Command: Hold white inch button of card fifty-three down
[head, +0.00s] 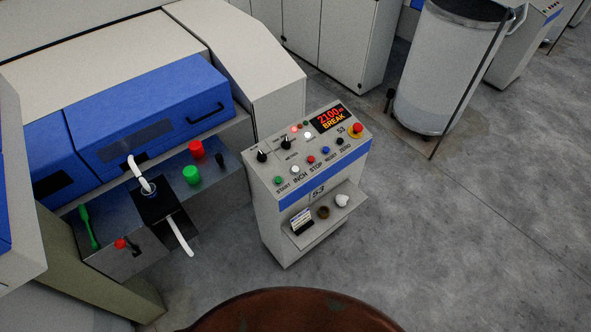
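The control panel (262,165) of card fifty-three stands on a grey pedestal with a blue stripe and the number 53. The white inch button (294,169) is in its lower button row, above the label INCH. It sits between the green start button (278,180) and the red stop button (311,159). Nothing touches or covers it. Whether it is pressed is too small to tell. The display (331,117) reads 2100 and BREAK. Neither of my grippers is in view.
A red emergency stop (357,128) is at the panel's right. A shelf (331,220) with small items juts out below. The blue-covered machine (150,110) stands left, with white sliver (181,238) at its front. A white can (437,75) stands back right. Floor right of the pedestal is clear.

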